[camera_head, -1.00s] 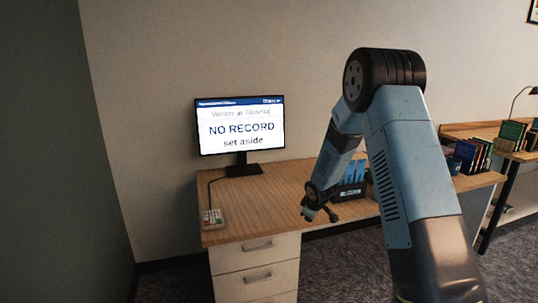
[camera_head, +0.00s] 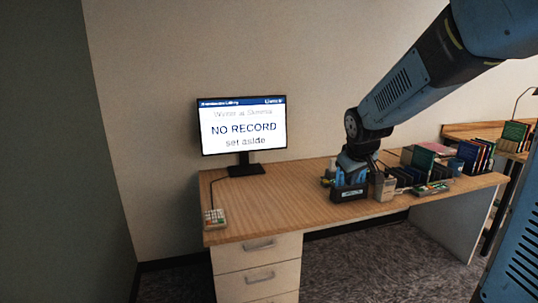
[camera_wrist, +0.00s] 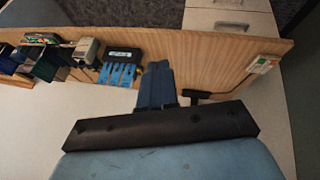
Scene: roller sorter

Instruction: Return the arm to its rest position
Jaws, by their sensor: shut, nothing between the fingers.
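My arm reaches in from the upper right in the head view and bends down over the desk (camera_head: 275,205). Its wrist end sits above or in front of a black tray (camera_head: 347,194) holding blue items; the fingertips cannot be made out there. In the wrist view my gripper (camera_wrist: 157,72) is shut, with its two blue fingers together and nothing between them. The tray with blue items also shows in the wrist view (camera_wrist: 124,54), beside the gripper and apart from it in the picture.
A monitor (camera_head: 242,128) reads "NO RECORD set aside". A keypad (camera_head: 214,219) lies at the desk's left front. A grey device (camera_head: 384,187) and several books (camera_head: 474,157) stand right of the tray. The desk's left and middle are largely clear.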

